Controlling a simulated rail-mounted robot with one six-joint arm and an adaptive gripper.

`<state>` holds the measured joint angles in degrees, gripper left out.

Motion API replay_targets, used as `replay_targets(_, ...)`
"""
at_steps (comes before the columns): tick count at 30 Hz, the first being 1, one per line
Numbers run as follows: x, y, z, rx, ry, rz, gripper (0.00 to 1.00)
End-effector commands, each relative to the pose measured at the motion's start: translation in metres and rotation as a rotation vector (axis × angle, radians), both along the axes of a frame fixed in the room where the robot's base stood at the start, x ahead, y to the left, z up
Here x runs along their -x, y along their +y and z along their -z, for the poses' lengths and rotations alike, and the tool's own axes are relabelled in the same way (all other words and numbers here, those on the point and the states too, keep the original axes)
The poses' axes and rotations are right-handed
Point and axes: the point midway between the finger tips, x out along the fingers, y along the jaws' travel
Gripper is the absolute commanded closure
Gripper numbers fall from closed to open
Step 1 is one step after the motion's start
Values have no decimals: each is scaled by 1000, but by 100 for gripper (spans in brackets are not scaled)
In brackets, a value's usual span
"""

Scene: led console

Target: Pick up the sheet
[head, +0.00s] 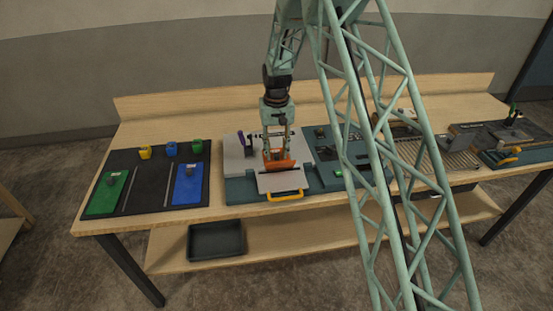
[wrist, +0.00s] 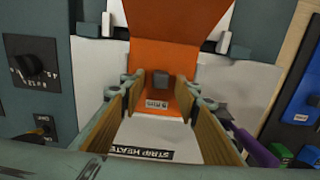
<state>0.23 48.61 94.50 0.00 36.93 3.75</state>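The orange sheet (head: 271,166) lies on the pale strip heater panel at the middle of the bench. In the wrist view the orange sheet (wrist: 180,20) looks bent, with one part rising toward the top of the picture. It carries a small grey block (wrist: 160,79) and a "6 mm" label. My gripper (wrist: 158,90) is open, its two tan-padded fingers spread to either side of the grey block, with gaps visible. In the head view my gripper (head: 278,150) is directly over the orange sheet and partly hides it.
A pale plate (head: 280,181) with a yellow handle (head: 286,196) is in front of the sheet. A purple item (wrist: 252,146) is close beside one finger. Left, a dark mat (head: 150,178) holds a green panel (head: 105,195), a blue panel (head: 187,186) and small coloured blocks. Right stands a control panel (head: 340,158).

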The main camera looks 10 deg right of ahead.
Motion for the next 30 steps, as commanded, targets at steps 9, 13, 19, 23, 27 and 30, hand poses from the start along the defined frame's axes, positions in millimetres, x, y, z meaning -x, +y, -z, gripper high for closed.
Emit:
replay_targets(9,0,0,0,0,0,0,70)
replay_targets(13,0,0,0,0,-1,0,70)
replay_targets(19,0,0,0,0,-1,0,89)
replay_targets(23,0,0,0,0,-1,0,100)
replay_targets(27,0,0,-1,0,-1,0,100)
replay_targets(30,0,0,-1,0,-1,0,100)
